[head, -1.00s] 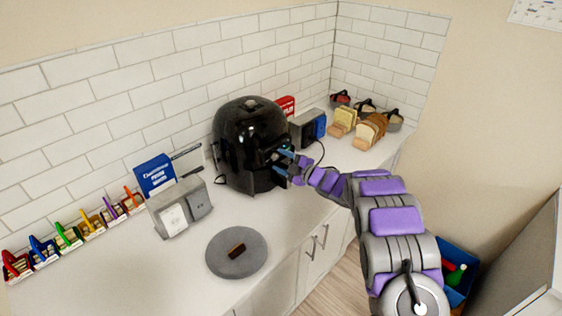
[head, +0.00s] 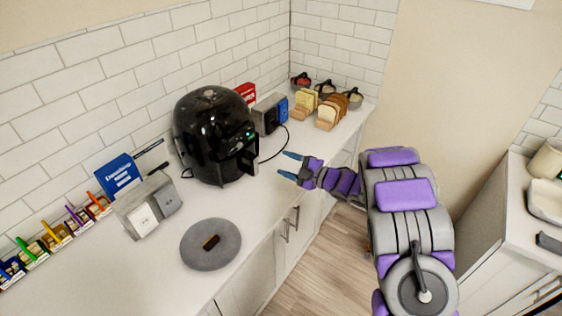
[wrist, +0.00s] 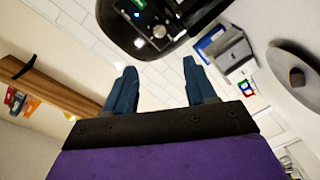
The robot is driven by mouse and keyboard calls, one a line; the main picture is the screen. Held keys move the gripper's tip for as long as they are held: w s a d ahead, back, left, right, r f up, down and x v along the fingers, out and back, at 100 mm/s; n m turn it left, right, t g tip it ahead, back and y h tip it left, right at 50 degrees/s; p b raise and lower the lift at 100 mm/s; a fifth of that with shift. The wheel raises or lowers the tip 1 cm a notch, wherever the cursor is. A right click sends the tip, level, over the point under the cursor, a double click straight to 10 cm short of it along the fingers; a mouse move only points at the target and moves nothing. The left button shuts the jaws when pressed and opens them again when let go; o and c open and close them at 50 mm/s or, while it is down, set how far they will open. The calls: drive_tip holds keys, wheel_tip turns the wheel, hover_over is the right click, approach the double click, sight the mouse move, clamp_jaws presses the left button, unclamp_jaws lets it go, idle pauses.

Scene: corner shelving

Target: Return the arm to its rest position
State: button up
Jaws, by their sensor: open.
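My gripper (head: 289,165) is open and empty at the end of my purple and grey arm, in the middle of the head view. Its two blue fingers point left toward the black air fryer (head: 214,135) and are apart from it. In the wrist view my gripper's fingers (wrist: 160,88) are spread, with nothing between them. The air fryer (wrist: 150,22) shows upside down beyond them, with small lights on its front.
A round grey board (head: 211,258) with a small brown item lies on the counter. A grey appliance (head: 148,205) and blue box stand left. Bread (head: 330,108) and bowls stand in the back corner. Another counter (head: 520,235) is at right. Floor lies between.

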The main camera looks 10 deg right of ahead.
idle(0.4)
drive_tip(key=w+d+r+m+t+h, duration=0.1)
drive_tip(key=d+r+m+h, duration=0.25)
drive_tip(key=d+h, duration=0.25)
drive_tip(key=d+r+m+t+h, duration=0.1)
drive_tip(key=d+r+m+h, duration=0.25)
drive_tip(key=d+h, duration=0.2)
drive_tip(key=s+d+r+m+g+h, duration=0.1)
drive_tip(key=s+d+m+g+h, duration=0.15)
drive_tip(key=s+m, duration=0.2)
drive_tip(key=s+d+r+m+g+h, duration=0.1)
drive_tip(key=s+d+r+m+h, duration=0.15)
drive_tip(key=s, duration=0.35)
drive_tip(key=s+a+f+m+g+y, duration=0.1)
drive_tip(key=s+a+m+g, duration=0.1)
drive_tip(key=s, duration=1.2)
drive_tip(key=s+a+f+m+g+y+b, duration=0.1)
drive_tip(key=s+a+m+g, duration=0.2)
drive_tip(key=s, duration=1)
drive_tip(key=s+a+f+m+g+y, duration=0.1)
drive_tip(key=s+a+g, duration=0.5)
drive_tip(key=s, duration=0.8)
drive_tip(key=a+m, duration=0.1)
drive_tip(key=a, duration=0.2)
drive_tip(key=shift+s+b, duration=0.3)
drive_tip(key=shift+g, duration=0.25)
